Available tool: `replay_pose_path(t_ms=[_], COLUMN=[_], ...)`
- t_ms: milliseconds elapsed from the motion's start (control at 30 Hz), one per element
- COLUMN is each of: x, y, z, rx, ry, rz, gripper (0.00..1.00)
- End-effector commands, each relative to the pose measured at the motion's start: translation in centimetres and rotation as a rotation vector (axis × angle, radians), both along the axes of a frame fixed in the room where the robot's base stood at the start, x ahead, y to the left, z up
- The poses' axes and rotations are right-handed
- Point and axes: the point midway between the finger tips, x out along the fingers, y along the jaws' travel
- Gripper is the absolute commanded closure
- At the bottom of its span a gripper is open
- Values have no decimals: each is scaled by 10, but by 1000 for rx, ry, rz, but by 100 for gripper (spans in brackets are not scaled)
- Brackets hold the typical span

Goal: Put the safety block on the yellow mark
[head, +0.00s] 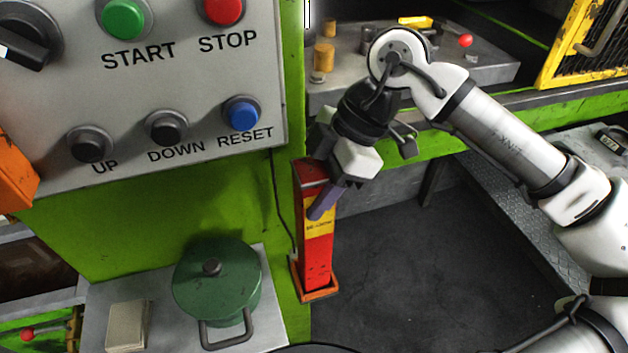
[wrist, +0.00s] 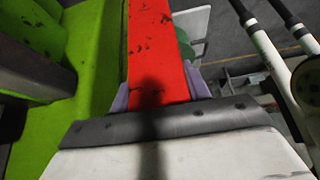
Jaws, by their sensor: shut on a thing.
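The safety block (head: 318,247) is a tall red post with a yellow label, upright in an orange holder (head: 318,291) at the side of the green press column. My gripper (head: 321,204) is shut on its upper part, with one purple finger across the label. In the wrist view the red block (wrist: 153,45) runs between the purple fingers of my gripper (wrist: 160,92). A yellow patch (head: 415,22) on the grey press bed looks like the yellow mark; it is small and partly behind my arm.
The press bed (head: 475,70) also carries brass-coloured posts (head: 323,58) and a red ball knob (head: 465,41). A control panel (head: 150,90) is close at left. A green lidded pot (head: 217,280) stands below it. A yellow mesh guard (head: 590,45) is at right.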

Motion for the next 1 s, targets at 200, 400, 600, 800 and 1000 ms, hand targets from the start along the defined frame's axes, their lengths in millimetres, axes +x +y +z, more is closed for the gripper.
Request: replay_pose_path(t_ms=[200,400,600,800,1000], x=[0,0,0,0,0], y=[0,0,0,0,1], z=[-1,-4,-4,-4,0], rx=[1,0,0,1,4], ry=[-1,0,0,0,2], rz=[-1,0,0,0,1], gripper=[100,49,31,31,31])
